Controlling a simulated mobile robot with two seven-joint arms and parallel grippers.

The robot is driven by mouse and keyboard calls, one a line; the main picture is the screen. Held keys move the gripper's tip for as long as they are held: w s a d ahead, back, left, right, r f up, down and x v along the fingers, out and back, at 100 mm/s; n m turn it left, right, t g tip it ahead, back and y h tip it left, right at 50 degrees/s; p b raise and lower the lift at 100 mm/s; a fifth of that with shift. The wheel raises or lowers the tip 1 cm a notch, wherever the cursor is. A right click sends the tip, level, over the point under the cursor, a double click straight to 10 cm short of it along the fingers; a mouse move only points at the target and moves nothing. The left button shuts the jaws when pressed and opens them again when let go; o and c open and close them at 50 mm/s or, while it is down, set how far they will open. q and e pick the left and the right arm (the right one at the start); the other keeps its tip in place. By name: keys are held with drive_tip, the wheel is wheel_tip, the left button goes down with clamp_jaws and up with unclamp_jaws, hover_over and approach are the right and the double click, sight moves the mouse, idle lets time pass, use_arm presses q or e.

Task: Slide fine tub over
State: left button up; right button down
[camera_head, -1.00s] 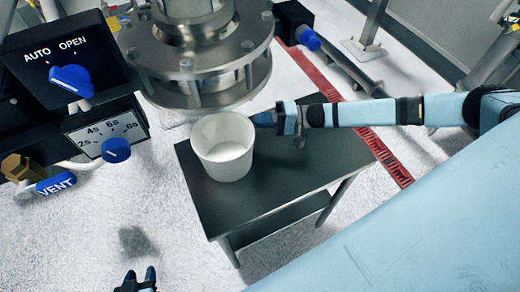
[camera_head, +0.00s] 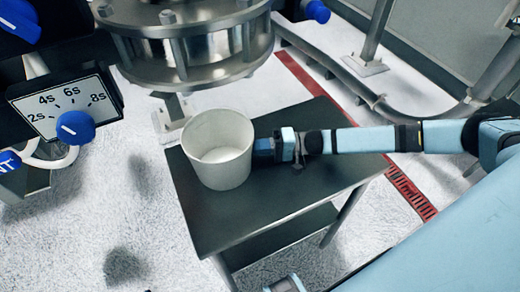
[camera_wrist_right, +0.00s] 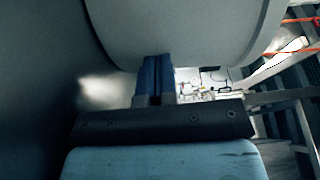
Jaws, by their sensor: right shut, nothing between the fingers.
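The tub (camera_head: 218,150) is a white, open-topped bucket with pale powder inside. It stands upright near the left end of a dark table (camera_head: 262,200). My right gripper (camera_head: 262,147) is beside the tub's right wall, with its fingertips at the wall and the arm reaching in from the right. In the right wrist view the dark blue fingers (camera_wrist_right: 155,75) are together and empty, right up against the tub's pale curved wall (camera_wrist_right: 190,30). I cannot tell whether they press on it. My left gripper does not show.
The metal sifter outlet (camera_head: 190,45) hangs just behind and above the tub. A timer dial with a blue knob (camera_head: 75,127) is at the left. Pipes (camera_head: 350,80) and a red floor strip (camera_head: 410,193) lie behind and right of the table. The table's right part is bare.

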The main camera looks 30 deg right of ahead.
drive_tip(key=shift+s+a+r+p, duration=0.2)
drive_tip(key=shift+a+p, duration=0.25)
drive_tip(key=shift+p, duration=0.2)
drive_tip(key=shift+s+a+p, duration=0.2)
drive_tip(key=shift+a+p, duration=0.2)
drive_tip(key=shift+a+f, duration=0.1)
drive_tip(key=shift+a, duration=0.05)
drive_tip(key=shift+f, duration=0.1)
drive_tip(key=shift+s+d, duration=0.15)
drive_tip(key=shift+d, duration=0.3)
drive_tip(key=b+v, duration=0.1)
drive_tip(key=v, duration=1.2)
drive_tip(key=shift+b, duration=0.3)
